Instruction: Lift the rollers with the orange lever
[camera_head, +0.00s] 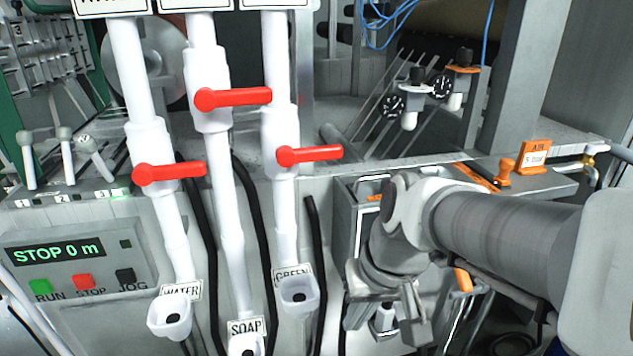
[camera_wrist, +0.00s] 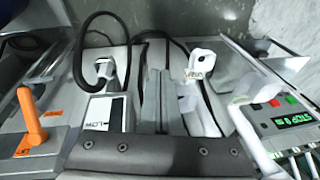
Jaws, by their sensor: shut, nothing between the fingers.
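In the wrist view, the orange lever (camera_wrist: 30,118) stands upright at the left, on a base with orange patches. My gripper (camera_head: 402,325) points down at the lower right of the head view, below and left of the lever and apart from it. It is shut and empty. Its fingertips are hard to make out.
White pipes with red valve handles (camera_head: 235,97) stand at the left and centre, above labelled funnels. A control panel (camera_head: 75,270) reads STOP 0 m. Two gauges (camera_head: 393,106) stand behind the ledge. In the wrist view, a black hose (camera_wrist: 82,50) curves beside a labelled box (camera_wrist: 100,112).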

